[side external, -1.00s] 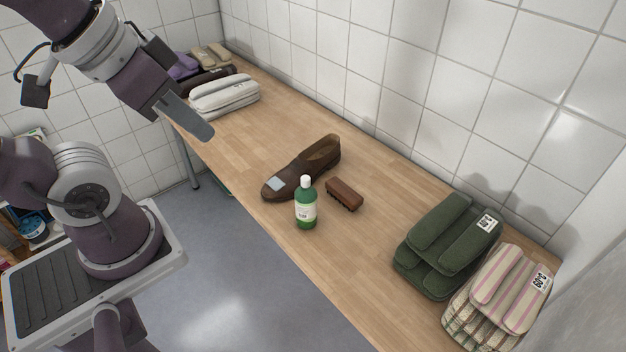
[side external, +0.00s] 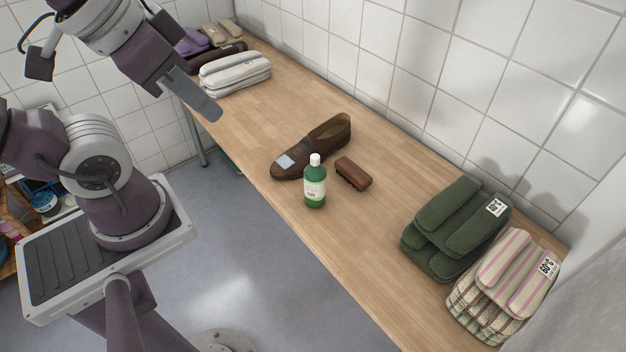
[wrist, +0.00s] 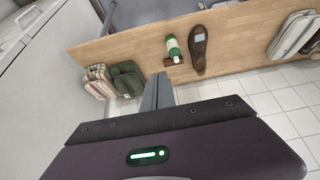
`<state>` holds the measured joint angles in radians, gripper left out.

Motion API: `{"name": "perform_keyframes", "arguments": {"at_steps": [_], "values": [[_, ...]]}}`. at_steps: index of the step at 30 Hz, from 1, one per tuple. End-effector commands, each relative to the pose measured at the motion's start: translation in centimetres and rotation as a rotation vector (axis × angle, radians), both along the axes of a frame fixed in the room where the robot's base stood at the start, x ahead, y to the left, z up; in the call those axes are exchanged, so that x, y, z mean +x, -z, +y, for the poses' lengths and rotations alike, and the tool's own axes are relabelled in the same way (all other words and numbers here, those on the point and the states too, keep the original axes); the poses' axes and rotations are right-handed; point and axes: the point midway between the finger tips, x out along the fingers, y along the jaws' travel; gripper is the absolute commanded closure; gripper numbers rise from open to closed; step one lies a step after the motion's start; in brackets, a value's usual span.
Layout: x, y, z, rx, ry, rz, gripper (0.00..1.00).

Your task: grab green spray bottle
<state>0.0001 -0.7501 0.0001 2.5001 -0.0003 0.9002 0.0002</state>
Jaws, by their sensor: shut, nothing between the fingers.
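The green spray bottle (side external: 315,186) stands upright on the wooden table (side external: 330,265), near its front edge. It has a white cap and a pale label, and I can make out no spray trigger. The bottle also shows in the wrist view (wrist: 173,47), above my fingers. My gripper (side external: 212,112) is shut and empty, well to the left of the bottle in the side view and apart from it. Its closed fingers (wrist: 158,90) show in the wrist view.
A brown shoe (side external: 325,141) with a pale patch lies just behind the bottle. A brown brush (side external: 353,173) lies to its right. Folded green towels (side external: 455,232) and striped towels (side external: 503,283) are at right; white folded towels (side external: 236,74) are at far left. A tiled wall backs the table.

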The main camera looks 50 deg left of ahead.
Motion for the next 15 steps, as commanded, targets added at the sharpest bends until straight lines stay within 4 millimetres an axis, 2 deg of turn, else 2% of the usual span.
{"name": "perform_keyframes", "arguments": {"at_steps": [13, 14, 15], "values": [[0.01, 0.00, 0.01, 0.000, 0.000, 0.000, 1.00], [0.01, 0.00, 0.01, 0.000, 0.000, 0.000, 0.98], [0.01, 0.00, 0.01, 0.000, 0.000, 0.000, 0.90]]}}
